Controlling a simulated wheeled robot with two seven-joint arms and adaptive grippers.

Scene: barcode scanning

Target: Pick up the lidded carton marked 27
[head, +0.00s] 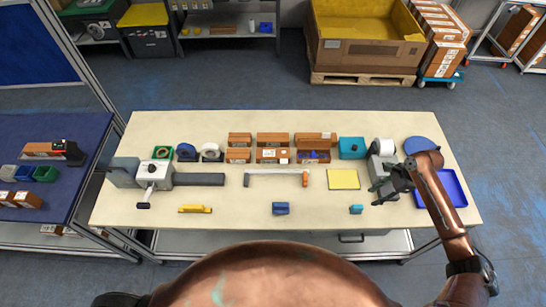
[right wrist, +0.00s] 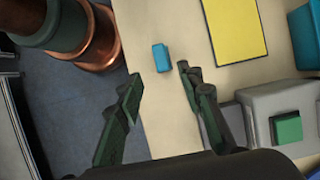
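No number 27 can be read on anything in these frames. Brown cartons stand in two rows at the back of the table, including a front-row carton with white labels (head: 272,156) and a long carton at the right end (head: 316,139). I cannot tell which has a lid. My right gripper (head: 382,192) is open and empty over the right part of the table, away from the cartons. In the right wrist view its spread fingers (right wrist: 162,95) show, with a small blue block (right wrist: 161,57) on the table beyond them. My left gripper is not in view.
A grey label machine (head: 383,168), a blue tray (head: 455,188) and a teal box (head: 351,148) stand near the right arm.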

